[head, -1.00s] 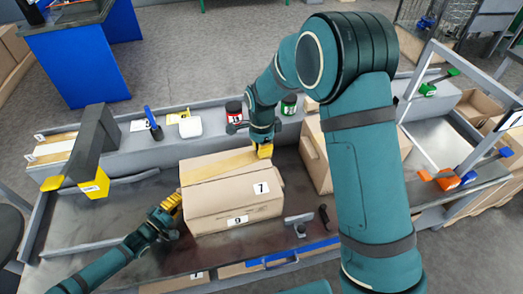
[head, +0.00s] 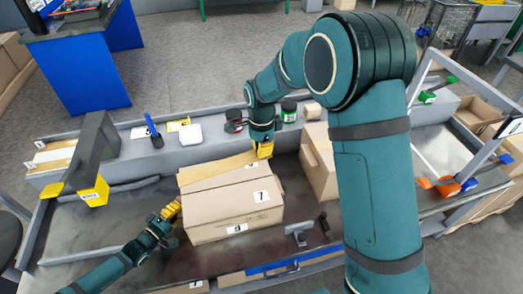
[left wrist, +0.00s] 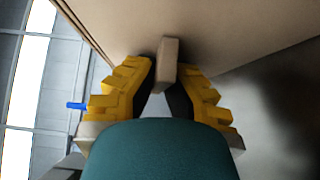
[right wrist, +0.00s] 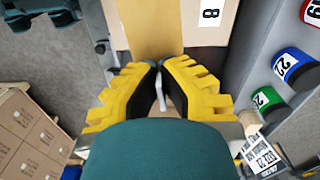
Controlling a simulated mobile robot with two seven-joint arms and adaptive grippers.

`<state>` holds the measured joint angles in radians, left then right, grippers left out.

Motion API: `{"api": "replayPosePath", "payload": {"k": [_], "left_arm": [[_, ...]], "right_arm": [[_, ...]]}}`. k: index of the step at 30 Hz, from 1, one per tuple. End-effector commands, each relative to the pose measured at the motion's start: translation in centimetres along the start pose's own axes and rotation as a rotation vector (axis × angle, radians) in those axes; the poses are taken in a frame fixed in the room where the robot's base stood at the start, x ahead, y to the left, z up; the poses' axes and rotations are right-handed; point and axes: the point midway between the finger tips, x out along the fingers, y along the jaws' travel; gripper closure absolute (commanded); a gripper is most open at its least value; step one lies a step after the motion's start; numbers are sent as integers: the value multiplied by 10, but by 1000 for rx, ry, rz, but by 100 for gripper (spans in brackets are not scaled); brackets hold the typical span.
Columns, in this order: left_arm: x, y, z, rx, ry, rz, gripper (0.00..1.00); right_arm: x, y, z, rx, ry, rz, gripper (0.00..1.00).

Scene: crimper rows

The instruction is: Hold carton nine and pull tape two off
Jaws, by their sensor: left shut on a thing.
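Carton nine (head: 215,220) is a brown box on the bench with labels 9 and 7 on its side. A wide tan tape (head: 217,170) runs along its top, also in the right wrist view (right wrist: 155,32); I read no number two on it. My left gripper (head: 172,211) is at the carton's left side. In the left wrist view the left gripper (left wrist: 166,75) is shut on a small pale tab by the carton wall. My right gripper (head: 264,150) is at the tape's far right end. In the right wrist view its fingertips (right wrist: 158,68) nearly meet around a thin pale strip.
Another carton (head: 317,165) stands close on the right, partly behind my right arm. A grey ledge behind holds a white dish (head: 190,134) and a blue-handled tool (head: 154,132). A grey block with yellow ends (head: 93,160) stands left. Small tools lie at the right front.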

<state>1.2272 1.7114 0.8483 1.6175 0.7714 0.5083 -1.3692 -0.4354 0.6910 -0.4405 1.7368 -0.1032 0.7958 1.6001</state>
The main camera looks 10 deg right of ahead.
Motion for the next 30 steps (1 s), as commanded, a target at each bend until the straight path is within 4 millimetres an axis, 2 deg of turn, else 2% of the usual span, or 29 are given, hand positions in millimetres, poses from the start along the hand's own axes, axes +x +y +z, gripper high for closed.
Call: {"api": "replayPosePath", "payload": {"k": [30], "left_arm": [[0, 0, 0, 0, 0, 0, 100]], "right_arm": [[-37, 0, 0, 0, 0, -2, 100]]}}
